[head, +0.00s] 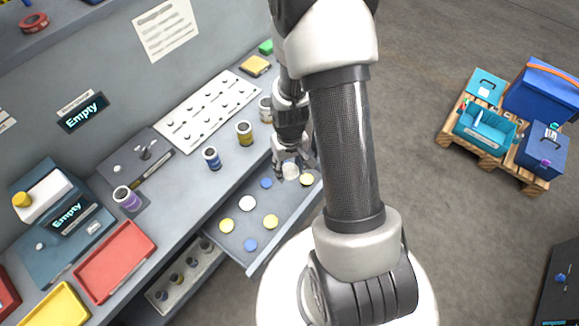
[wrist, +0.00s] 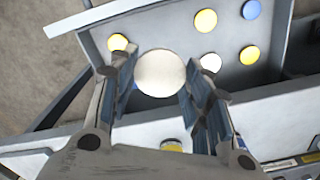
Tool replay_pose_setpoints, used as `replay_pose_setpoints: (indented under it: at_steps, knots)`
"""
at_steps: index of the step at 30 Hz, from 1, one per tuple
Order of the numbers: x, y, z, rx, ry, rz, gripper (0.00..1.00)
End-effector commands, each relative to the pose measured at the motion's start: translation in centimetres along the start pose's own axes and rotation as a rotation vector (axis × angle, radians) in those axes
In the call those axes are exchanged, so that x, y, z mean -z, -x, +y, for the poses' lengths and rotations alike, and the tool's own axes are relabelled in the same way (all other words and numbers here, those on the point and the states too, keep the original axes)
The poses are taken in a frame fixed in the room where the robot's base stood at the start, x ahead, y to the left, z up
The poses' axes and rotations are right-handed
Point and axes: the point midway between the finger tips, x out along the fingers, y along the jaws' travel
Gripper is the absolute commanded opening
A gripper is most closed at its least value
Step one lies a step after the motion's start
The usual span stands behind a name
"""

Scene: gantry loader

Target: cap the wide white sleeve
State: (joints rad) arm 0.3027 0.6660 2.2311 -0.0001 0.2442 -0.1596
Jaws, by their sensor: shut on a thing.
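My gripper (head: 292,172) is shut on a large white cap (wrist: 160,73) and holds it above the open drawer (head: 212,226). The cap also shows between the fingertips in the head view (head: 290,170). A pale, whitish sleeve (head: 265,108) stands on the bench left of my arm, partly hidden by it; I cannot tell its width. A yellow sleeve (head: 244,133) and a blue sleeve (head: 212,157) stand nearer on the bench. A smaller white cap (head: 247,203) lies in the drawer.
Several yellow and blue caps lie in the drawer, including a yellow cap (head: 306,180) close by the gripper. A purple-banded sleeve (head: 127,198) stands farther left. Red tray (head: 115,261) is at lower left.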

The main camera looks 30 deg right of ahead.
Motion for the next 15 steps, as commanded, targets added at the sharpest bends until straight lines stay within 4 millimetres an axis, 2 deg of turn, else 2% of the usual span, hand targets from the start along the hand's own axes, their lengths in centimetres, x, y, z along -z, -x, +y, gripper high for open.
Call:
replay_pose_setpoints:
  at_steps: [15]
  knots:
    - [0.0, 2.8, 0.0, 0.0, 0.0, 0.0, 0.33]
